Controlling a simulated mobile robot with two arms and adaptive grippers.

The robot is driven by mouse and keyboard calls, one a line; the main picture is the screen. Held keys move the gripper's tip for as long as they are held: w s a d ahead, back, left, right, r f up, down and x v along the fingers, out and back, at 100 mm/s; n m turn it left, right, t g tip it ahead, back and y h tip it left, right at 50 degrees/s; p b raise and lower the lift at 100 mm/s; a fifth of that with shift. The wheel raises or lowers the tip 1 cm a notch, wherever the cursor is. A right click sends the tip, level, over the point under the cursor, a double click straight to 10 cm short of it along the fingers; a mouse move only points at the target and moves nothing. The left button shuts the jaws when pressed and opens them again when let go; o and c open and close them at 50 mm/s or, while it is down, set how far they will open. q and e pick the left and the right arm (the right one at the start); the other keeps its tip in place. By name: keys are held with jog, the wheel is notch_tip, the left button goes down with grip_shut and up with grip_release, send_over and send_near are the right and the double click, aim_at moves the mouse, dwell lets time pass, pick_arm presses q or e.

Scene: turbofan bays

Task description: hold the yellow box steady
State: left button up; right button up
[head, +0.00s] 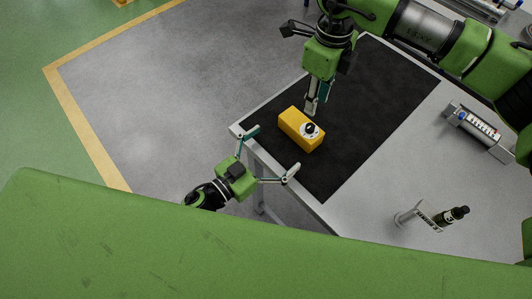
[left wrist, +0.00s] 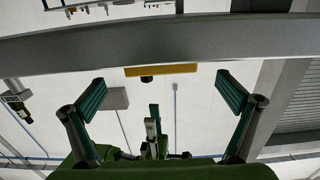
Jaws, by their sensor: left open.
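The yellow box (head: 293,133) sits near the edge of the black mat and has a black knob (head: 310,129) on a white dial. My left gripper (head: 270,154) is open at the table's edge, its fingers spread wide, pointing towards the box and apart from it. In the left wrist view, which looks upside down, the yellow box (left wrist: 160,70) shows as a thin strip between the open fingers and beyond them. My right gripper (head: 315,104) points down beside and above the knob, with a gap to it in the left wrist view. Its fingers overlap in view, so their opening is unclear.
The black mat (head: 374,95) lies on a grey table (head: 378,207), whose metal edge runs between my left gripper and the box. A silver cylinder device (head: 474,128) and a black-tipped tool on a bracket (head: 432,217) stand at the right. Mat around the box is clear.

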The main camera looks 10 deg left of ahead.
aim_at(300, 129)
pick_arm(q)
jog(key=x, duration=1)
jog(key=shift+s, duration=0.1)
